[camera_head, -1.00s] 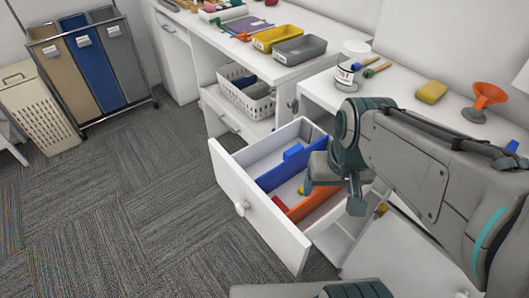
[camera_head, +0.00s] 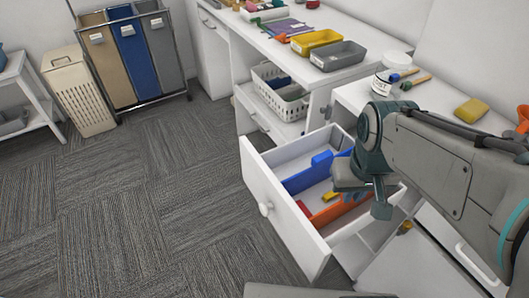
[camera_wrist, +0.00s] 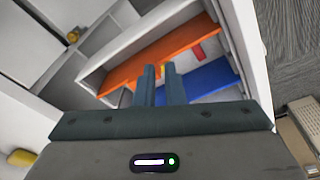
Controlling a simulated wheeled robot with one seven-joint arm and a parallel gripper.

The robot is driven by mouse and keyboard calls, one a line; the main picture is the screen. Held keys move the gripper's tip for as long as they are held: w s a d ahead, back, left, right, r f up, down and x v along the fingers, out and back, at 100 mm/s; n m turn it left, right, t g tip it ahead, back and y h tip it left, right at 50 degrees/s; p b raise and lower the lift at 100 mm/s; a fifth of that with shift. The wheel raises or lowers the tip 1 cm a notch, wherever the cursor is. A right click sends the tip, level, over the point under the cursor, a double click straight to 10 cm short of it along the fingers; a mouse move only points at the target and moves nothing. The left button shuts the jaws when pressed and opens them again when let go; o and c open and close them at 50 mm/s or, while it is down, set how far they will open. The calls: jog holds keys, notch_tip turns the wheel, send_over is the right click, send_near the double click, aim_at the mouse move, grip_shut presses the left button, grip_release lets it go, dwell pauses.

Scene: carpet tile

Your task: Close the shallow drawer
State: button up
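The shallow drawer is white and pulled well out of the desk; its front panel (camera_head: 285,215) with a round knob (camera_head: 265,208) faces the lower left. Inside are a blue divider (camera_head: 305,178), an orange divider (camera_head: 335,211) and small red and yellow pieces. My gripper (camera_head: 380,206) is over the drawer's right part in the head view, pointing down. In the wrist view, my two fingers (camera_wrist: 164,70) stand close together with a narrow gap and nothing held. The drawer's orange divider (camera_wrist: 160,58) and blue divider (camera_wrist: 208,78) lie beyond them. Contact with the drawer cannot be told.
The desk top holds a yellow tray (camera_head: 316,41), a grey tray (camera_head: 338,56), a white jar (camera_head: 385,82) and a sponge (camera_head: 470,109). The carpet (camera_head: 150,220) in front is clear.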

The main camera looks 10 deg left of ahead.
jog(key=w+a+n+h+p, duration=0.1)
jog(key=a+n, duration=0.1)
jog(key=w+a+n+g+h+p, duration=0.1)
jog(key=a+n, duration=0.1)
jog(key=w+a+n+h+p, duration=0.1)
jog(key=w+a+n, duration=0.1)
jog(key=a+n, duration=0.1)
jog(key=shift+r+g, duration=0.4)
grip_shut()
jog(key=s+a+f+n+t+h+p, duration=0.1)
jog(key=a+f+n+t+p, duration=0.15)
jog(key=a+n, duration=0.45)
jog(key=s+a+f+n+t+h+p, duration=0.1)
jog(key=a+f+n+h+p, duration=0.2)
jog(key=a, duration=0.6)
jog(key=s+a+f+n+t+p, duration=0.1)
jog(key=a+n+t+p, duration=0.1)
jog(key=a+n, duration=0.55)
jog(key=p, duration=0.2)
send_near(259, 191)
notch_tip(259, 191, down, 3)
jog(key=shift+m, duration=0.35)
jog(key=shift+w+d+f+p, duration=0.2)
jog(key=shift+w+d+p, duration=0.15)
jog(key=shift+w+d, duration=0.4)
jog(key=shift+w+d+f+p, duration=0.2)
jog(key=shift+w+d+p, duration=0.2)
jog(key=shift+d, duration=0.6)
jog(key=shift+w+d, duration=0.1)
